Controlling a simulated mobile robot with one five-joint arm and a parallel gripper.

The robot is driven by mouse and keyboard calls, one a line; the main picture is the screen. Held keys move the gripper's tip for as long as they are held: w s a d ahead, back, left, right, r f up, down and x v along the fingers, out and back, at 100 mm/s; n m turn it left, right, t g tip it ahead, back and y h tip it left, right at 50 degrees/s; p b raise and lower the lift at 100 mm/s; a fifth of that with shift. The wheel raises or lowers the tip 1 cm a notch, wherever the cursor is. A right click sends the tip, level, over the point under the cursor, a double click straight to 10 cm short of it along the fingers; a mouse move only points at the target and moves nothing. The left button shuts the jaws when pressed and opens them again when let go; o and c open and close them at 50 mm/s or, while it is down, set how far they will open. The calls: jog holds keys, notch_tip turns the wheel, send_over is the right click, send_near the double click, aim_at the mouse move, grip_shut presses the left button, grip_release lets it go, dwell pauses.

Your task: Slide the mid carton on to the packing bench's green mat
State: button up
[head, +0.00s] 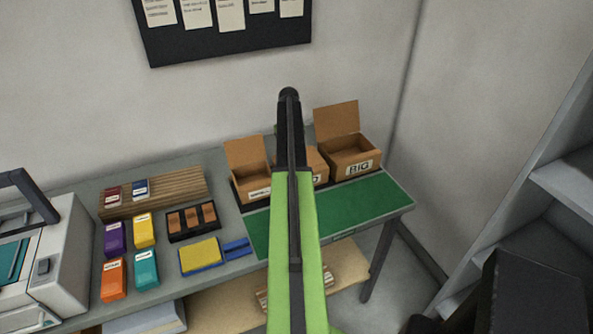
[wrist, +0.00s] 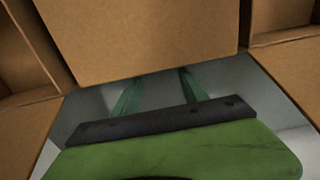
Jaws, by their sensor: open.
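The mid carton (head: 316,167) stands at the back of the packing bench between two others, mostly hidden behind my arm in the head view. In the wrist view a brown cardboard panel (wrist: 150,40), apparently part of the mid carton, fills the top middle. My gripper (wrist: 158,86) is open, with its two teal fingers apart and reaching to the panel's lower edge. Their tips are covered there, and I cannot tell whether they touch the carton. Nothing shows between the fingers. The green mat (head: 365,208) lies bare in front of the cartons, partly behind my arm.
The left carton (head: 249,178) and the carton marked BIG (head: 349,160) stand open close on either side. Coloured boxes (head: 146,268), a black tray (head: 193,222) and a yellow pad (head: 200,256) lie left of the mat. Grey shelving (head: 575,185) stands at the right.

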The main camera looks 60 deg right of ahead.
jog(key=shift+s+a, duration=2.15)
jog(key=shift+s, duration=0.75)
jog(key=shift+s+a, duration=2.1)
jog(key=shift+s, duration=0.8)
jog(key=shift+s+a, duration=2.15)
jog(key=shift+s, duration=0.75)
jog(key=shift+w+d, duration=0.45)
jog(key=shift+w, duration=0.15)
notch_tip(320, 180, up, 7)
jog(key=p, duration=0.7)
